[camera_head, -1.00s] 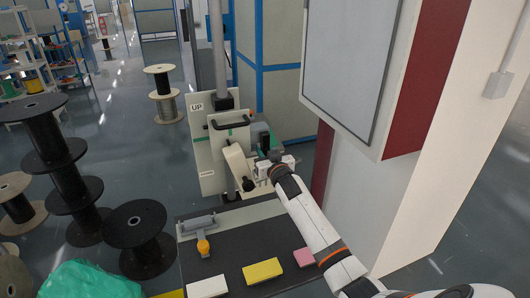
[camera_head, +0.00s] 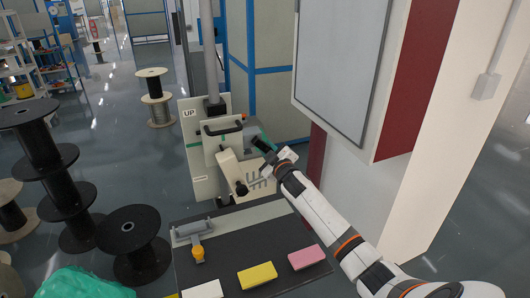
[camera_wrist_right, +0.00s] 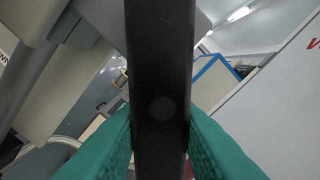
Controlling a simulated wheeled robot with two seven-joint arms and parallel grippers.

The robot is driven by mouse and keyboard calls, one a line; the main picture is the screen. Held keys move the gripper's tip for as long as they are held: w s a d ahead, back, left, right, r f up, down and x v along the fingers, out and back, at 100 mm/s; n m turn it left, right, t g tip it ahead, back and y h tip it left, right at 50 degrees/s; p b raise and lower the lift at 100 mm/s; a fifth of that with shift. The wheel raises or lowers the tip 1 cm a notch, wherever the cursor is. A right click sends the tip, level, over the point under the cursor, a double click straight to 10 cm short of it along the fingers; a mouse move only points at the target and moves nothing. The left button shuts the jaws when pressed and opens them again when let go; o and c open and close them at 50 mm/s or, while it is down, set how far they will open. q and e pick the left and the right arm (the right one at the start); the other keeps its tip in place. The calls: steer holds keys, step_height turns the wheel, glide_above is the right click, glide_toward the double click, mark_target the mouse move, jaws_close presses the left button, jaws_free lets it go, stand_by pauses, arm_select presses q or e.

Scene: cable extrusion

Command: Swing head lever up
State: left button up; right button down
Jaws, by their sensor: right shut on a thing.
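The machine head (camera_head: 225,145) is a cream plate with an "UP" label, a black U-shaped handle and a beige angled block (camera_head: 238,172) with a black knob. My right gripper (camera_head: 255,138) is at the right side of this head, above the beige block. In the right wrist view its teal fingers press on both sides of a dark straight bar (camera_wrist_right: 158,60), which appears to be the head lever. The bar's ends are out of that view. In the head view the lever is largely hidden by the gripper. My left gripper is not in view.
Below the head is a dark bench (camera_head: 235,250) with a yellow block (camera_head: 257,275), a pink block (camera_head: 306,257) and a white block (camera_head: 203,290). A large white-and-red cabinet (camera_head: 345,70) stands close to my right arm. Black spools (camera_head: 134,240) stand at left.

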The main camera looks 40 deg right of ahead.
steer(key=n, duration=0.1)
steer(key=r+n, duration=0.1)
steer(key=d+n, duration=0.1)
steer(key=shift+s+r+n+p, duration=0.15)
steer(key=shift+r+n+p, duration=0.1)
steer(key=shift+n+p, duration=0.15)
steer(key=shift+d+r+n+p, duration=0.15)
steer(key=shift+r+n+p, duration=0.15)
steer(key=shift+n, duration=0.55)
steer(key=shift+d+r+n+p, duration=0.15)
steer(key=shift+r+n, duration=0.25)
steer(key=shift+n, duration=0.45)
steer(key=c, duration=1.2)
jaws_free()
steer(key=shift+o, duration=0.2)
steer(key=shift+s, duration=0.1)
steer(key=b+v, duration=0.2)
steer(key=v, duration=1)
steer(key=shift+f, duration=0.1)
